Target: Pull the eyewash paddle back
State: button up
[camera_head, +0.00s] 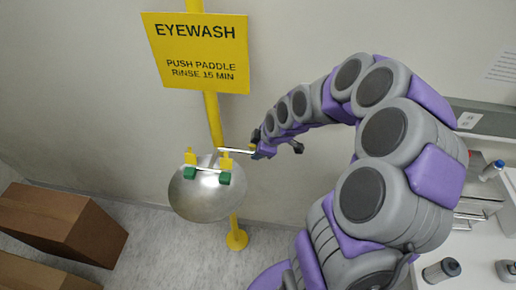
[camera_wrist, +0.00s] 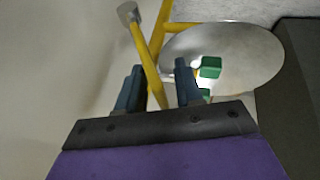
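The eyewash station has a yellow pole, a round steel bowl (camera_head: 207,195) and green-capped nozzles (camera_head: 224,178); the bowl also shows in the wrist view (camera_wrist: 225,47). In the wrist view, a yellow lever with a grey metal paddle plate (camera_wrist: 129,12) at its end slants down between my fingers. My gripper (camera_wrist: 158,88) has its two fingers apart, with the lever between them. I cannot tell whether a finger touches it. In the head view my gripper (camera_head: 259,150) is small, beside the right nozzle and the pale bar above the bowl.
A yellow EYEWASH sign (camera_head: 197,52) hangs on the pole above the bowl, with the wall behind. Brown boxes (camera_head: 62,222) stand on the floor at left. A white counter (camera_head: 470,262) with small items is at right. The floor beside the pole base (camera_head: 237,239) is clear.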

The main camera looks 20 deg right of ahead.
jog(key=shift+r, duration=0.15)
jog(key=shift+d+r, duration=0.1)
jog(key=shift+r, duration=0.1)
jog(key=v, duration=1.6)
jog(key=shift+s+r, duration=0.25)
jog(key=shift+r, duration=0.05)
jog(key=s+a+f+m+g+b, duration=0.2)
jog(key=s+a+f+m+b, duration=0.1)
jog(key=s, duration=0.5)
jog(key=s+a+f+m+g+h+b, duration=0.1)
jog(key=s+a+f+m+g+b, duration=0.1)
jog(key=s+a+f+m, duration=0.3)
jog(key=s+a+f+m+g+h+b, duration=0.1)
jog(key=s+a+f+m+g+b, duration=0.1)
jog(key=s, duration=0.9)
jog(key=a+f+m+b, duration=0.1)
jog(key=a+f, duration=0.1)
jog(key=a, duration=0.1)
jog(key=shift+s+f+m+g+b, duration=0.3)
jog(key=shift+s+m+g+b, duration=0.05)
jog(key=shift+s+m+g, duration=0.05)
jog(key=shift+a, duration=0.5)
